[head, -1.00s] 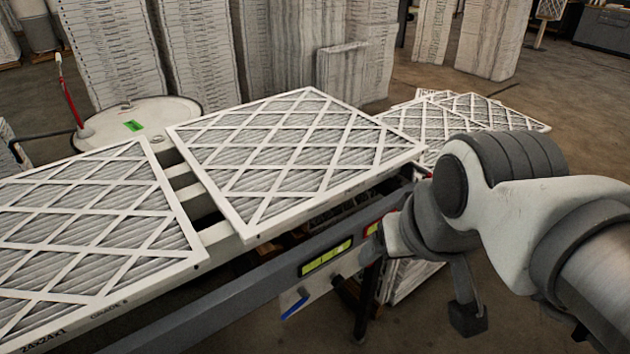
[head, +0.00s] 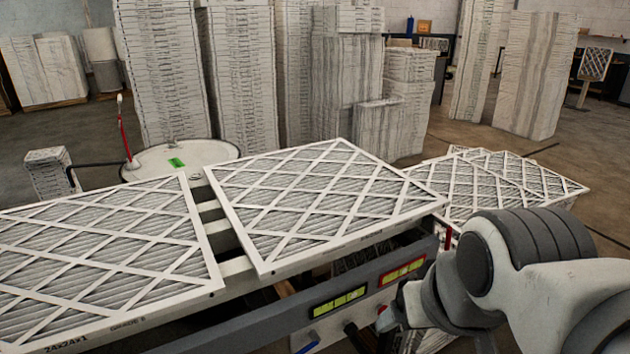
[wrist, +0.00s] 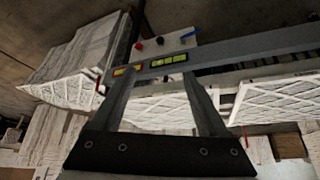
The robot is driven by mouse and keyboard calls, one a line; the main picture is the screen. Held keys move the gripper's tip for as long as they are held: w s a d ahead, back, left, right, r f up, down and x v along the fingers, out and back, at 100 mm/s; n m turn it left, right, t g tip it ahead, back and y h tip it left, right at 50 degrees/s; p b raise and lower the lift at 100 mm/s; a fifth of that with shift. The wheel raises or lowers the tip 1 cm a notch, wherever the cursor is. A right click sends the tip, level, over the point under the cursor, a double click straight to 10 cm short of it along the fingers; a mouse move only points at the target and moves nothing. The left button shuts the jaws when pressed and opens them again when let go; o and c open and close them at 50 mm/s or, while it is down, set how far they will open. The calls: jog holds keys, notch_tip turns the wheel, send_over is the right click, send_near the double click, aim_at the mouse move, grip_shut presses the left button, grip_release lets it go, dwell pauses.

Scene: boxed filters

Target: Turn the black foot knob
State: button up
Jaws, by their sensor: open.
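In the wrist view, a small black round knob (wrist: 160,41) sits on a pale panel (wrist: 175,45) below the grey rail, between a red knob (wrist: 138,46) and a blue lever (wrist: 187,36). My gripper (wrist: 157,72) is open and empty, its two fingers spread, with the knob beyond the gap between the tips and apart from them. In the head view, a dark shape that may be the knob (head: 354,334) shows at the bottom edge beside the blue lever (head: 306,343).
A grey rail (head: 270,322) with a yellow-green label (head: 338,301) and a red-framed label (head: 402,272) runs along the front of the table. White pleated filters (head: 320,205) lie on top, one corner near my arm. More filters (head: 500,180) are stacked behind. Floor shows at right.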

jog(key=a+f+m+g+y+b, duration=0.35)
jog(key=f+m+g+b, duration=0.2)
jog(key=f, duration=0.95)
jog(key=m+t+y+b, duration=0.4)
jog(key=m+t+b, duration=1)
jog(key=m, duration=1.7)
send_near(354, 331)
jog(key=w+a, duration=0.1)
jog(key=w, duration=0.1)
jog(key=w+a+f+t+b, duration=0.1)
jog(key=w+a, duration=0.1)
jog(key=w, duration=0.1)
jog(key=w+a+t, duration=0.1)
jog(key=w, duration=0.2)
jog(key=shift+a+f+b, duration=0.2)
jog(key=shift+f+b, duration=0.1)
jog(key=shift+f, duration=0.05)
grip_shut()
